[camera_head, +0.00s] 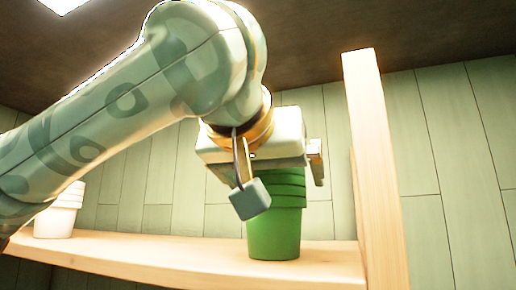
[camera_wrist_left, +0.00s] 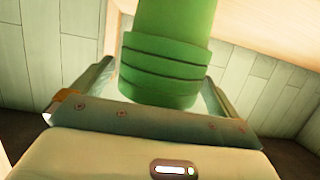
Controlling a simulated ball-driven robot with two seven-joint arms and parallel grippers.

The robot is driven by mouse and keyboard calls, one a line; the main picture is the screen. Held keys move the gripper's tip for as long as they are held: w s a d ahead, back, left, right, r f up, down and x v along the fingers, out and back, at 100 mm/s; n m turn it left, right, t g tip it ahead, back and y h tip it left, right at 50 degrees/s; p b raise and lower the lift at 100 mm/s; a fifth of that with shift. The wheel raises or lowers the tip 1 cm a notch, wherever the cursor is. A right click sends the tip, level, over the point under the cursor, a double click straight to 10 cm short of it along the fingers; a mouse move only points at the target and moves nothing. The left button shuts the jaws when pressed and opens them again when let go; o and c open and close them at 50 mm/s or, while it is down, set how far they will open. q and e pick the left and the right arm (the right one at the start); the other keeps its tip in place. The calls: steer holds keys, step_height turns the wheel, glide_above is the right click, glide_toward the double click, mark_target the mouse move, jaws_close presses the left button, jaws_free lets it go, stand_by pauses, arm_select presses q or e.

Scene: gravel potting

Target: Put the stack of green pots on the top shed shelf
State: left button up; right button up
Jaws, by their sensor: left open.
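The stack of green pots (camera_head: 274,228) stands upright on the wooden shelf (camera_head: 190,258), near its right end. My left gripper (camera_head: 283,180) is open at the upper part of the stack and partly hides it in the head view. One finger shows in front of the stack and the other at its right. In the left wrist view the green stack (camera_wrist_left: 170,60) lies between the two spread fingers, its stacked rims close to the gripper body. I cannot tell whether either finger touches it. My right gripper is not in view.
A stack of white pots (camera_head: 58,212) stands at the left of the shelf, partly behind my left arm. A wooden upright (camera_head: 375,165) rises just right of the green stack. The shelf between the two stacks is clear.

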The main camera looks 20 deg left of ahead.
arm_select(q)
steer(key=b+v, duration=0.3)
steer(key=v, duration=0.8)
steer(key=shift+s, duration=0.35)
